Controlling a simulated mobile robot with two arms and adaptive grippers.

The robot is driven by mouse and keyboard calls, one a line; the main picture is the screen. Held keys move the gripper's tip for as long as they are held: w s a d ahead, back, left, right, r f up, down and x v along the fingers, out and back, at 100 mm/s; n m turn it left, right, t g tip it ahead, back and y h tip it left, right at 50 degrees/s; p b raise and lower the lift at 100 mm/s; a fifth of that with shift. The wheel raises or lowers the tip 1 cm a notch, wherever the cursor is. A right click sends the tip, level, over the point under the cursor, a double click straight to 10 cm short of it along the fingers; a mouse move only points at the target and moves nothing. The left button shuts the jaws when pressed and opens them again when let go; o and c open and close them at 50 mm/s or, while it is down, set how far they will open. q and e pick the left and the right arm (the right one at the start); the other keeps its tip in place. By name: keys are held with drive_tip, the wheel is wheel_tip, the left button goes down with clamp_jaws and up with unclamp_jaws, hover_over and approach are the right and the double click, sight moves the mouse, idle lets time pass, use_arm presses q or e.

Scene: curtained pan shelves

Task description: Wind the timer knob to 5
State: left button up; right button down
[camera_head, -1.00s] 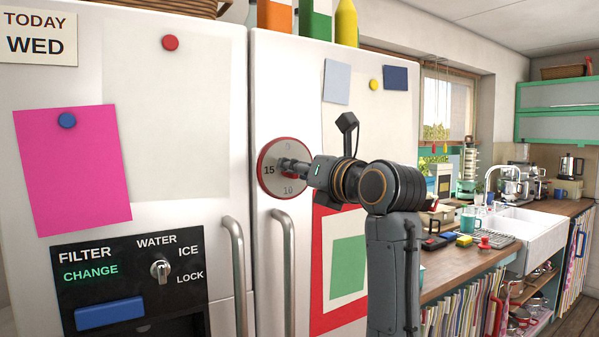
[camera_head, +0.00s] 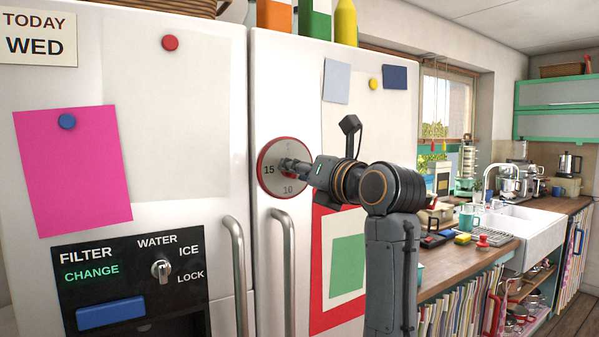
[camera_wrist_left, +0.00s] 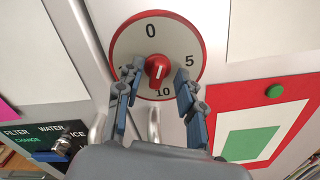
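The timer (camera_head: 266,184) is a round white dial with a red rim on the right fridge door. In the left wrist view the dial (camera_wrist_left: 129,46) shows 0 at the top, 5 at the right and 10 at the bottom. My left gripper (camera_wrist_left: 160,74) is open, one finger on each side of the knob; a gap shows on the right, and contact on the left is unclear. In the head view this gripper (camera_head: 286,165) covers the knob. My right gripper is not in view.
Two vertical door handles (camera_head: 289,270) stand out below the timer. A dispenser panel (camera_head: 130,285) is on the left door. A red-framed green picture (camera_head: 322,310) hangs below right of the timer. The counter (camera_head: 455,272) with several items is at the right.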

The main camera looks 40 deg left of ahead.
use_arm(q)
drive_tip(key=shift+a, duration=0.1)
idle(0.6)
drive_tip(key=o, duration=0.7)
drive_tip(key=shift+w+f, duration=0.1)
drive_tip(key=shift+w+f, duration=0.15)
drive_tip(key=shift+w, duration=0.15)
drive_tip(key=shift+s, duration=0.1)
